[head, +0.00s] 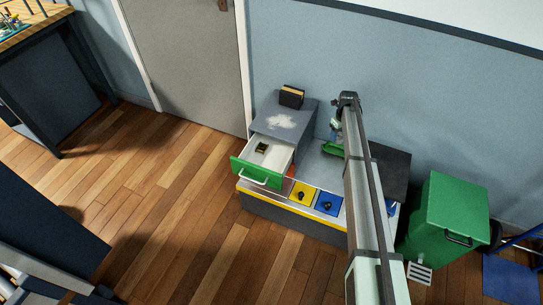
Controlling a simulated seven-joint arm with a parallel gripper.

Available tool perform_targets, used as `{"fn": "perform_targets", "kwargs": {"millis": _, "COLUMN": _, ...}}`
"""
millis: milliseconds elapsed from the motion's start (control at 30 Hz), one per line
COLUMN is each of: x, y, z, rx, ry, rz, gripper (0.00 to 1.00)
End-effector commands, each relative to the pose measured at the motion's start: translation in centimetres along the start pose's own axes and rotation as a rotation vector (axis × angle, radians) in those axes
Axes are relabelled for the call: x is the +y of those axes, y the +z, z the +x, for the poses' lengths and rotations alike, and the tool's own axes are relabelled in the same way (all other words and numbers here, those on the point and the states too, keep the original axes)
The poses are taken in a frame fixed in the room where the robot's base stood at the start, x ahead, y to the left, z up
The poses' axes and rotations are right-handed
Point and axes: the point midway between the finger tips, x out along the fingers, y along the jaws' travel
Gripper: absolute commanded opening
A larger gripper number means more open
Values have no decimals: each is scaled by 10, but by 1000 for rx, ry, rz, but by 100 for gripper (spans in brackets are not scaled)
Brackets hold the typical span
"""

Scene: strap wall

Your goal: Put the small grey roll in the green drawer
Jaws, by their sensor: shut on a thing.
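The green drawer (253,173) is pulled out of the grey cabinet and stands open. A small dark and tan thing lies inside it, too small to name. My gripper (335,138) is right of the cabinet, above the bench top, partly hidden by my arm. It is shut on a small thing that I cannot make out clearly. A green thing (331,150) shows just below the gripper. I cannot clearly pick out the small grey roll.
A black and tan box (291,95) stands on the grey cabinet (277,124), beside a whitish patch. Yellow (302,194) and blue (327,203) panels with dark knobs line the bench front. A green bin (450,215) stands at right. Floor left of the drawer is clear.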

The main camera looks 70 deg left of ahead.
Motion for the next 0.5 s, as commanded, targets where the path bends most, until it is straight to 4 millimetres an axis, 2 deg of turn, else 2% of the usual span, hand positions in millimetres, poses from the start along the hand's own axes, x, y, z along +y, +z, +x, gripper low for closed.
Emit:
{"fn": "perform_targets", "kwargs": {"millis": 33, "x": 19, "y": 16, "z": -4, "rx": -1, "ry": 0, "rz": -24, "gripper": 22}}
{"fn": "perform_targets", "kwargs": {"millis": 200, "x": 78, "y": 57, "z": -15, "rx": 0, "ry": 0, "rz": -96, "gripper": 22}}
{"fn": "perform_targets", "kwargs": {"millis": 500, "x": 156, "y": 101, "z": -30, "rx": 0, "ry": 0, "rz": -183, "gripper": 22}}
